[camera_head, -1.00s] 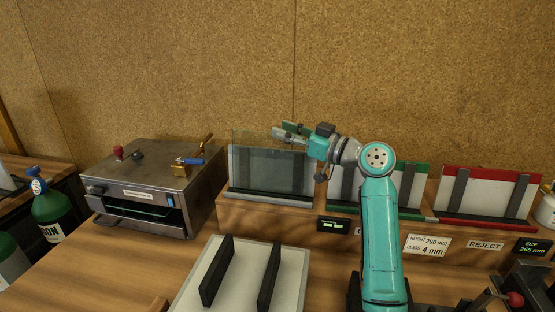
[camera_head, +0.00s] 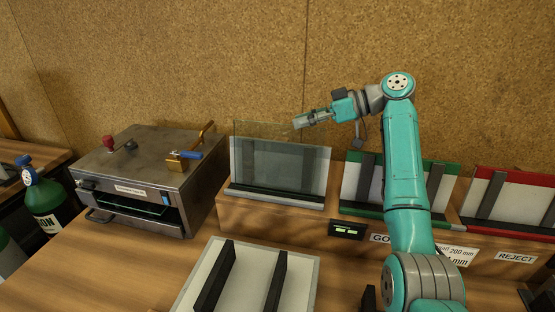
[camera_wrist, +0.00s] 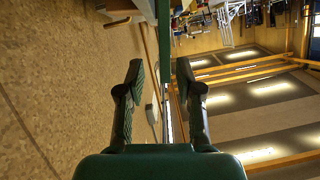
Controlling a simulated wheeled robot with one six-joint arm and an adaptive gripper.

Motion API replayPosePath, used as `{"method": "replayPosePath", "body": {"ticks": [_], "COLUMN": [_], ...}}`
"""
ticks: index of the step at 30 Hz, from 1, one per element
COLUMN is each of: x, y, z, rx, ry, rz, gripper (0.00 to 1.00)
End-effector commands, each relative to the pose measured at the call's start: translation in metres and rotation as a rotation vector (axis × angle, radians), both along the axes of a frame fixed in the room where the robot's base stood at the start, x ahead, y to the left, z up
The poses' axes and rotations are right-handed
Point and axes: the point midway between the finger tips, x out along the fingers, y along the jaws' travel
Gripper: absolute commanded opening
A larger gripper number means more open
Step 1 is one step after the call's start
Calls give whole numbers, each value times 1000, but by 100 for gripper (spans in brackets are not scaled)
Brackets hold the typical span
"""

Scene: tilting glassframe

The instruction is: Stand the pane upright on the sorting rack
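The clear greenish glass pane (camera_head: 283,165) stands nearly upright, leaning back, on the black ledge (camera_head: 275,198) of the leftmost rack place. Dark uprights and a pale board show through it. My gripper (camera_head: 300,122) is at the top of the pane, toward its right part. In the wrist view, my gripper (camera_wrist: 160,75) has its two fingers spread wide. A thin green strip (camera_wrist: 165,28), which looks like the pane seen edge-on, runs between the fingers with gaps at both sides. The pane's lower edge on the ledge is hard to make out.
A green rack place (camera_head: 438,168) and a red one (camera_head: 515,178) stand to the right. A metal oven-like box (camera_head: 150,165) is at the left. A pale tray with black bars (camera_head: 205,262) lies in front. A cork wall (camera_head: 250,60) is close behind.

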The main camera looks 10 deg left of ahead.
Motion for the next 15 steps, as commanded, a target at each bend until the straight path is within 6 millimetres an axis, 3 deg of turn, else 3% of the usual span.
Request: {"method": "replayPosePath", "body": {"ticks": [7,15], "x": [-2,-5], "y": [17,50], "z": [-6,-16], "rx": [-1,0], "ry": [0,0], "rz": [0,0], "gripper": [35,35]}}
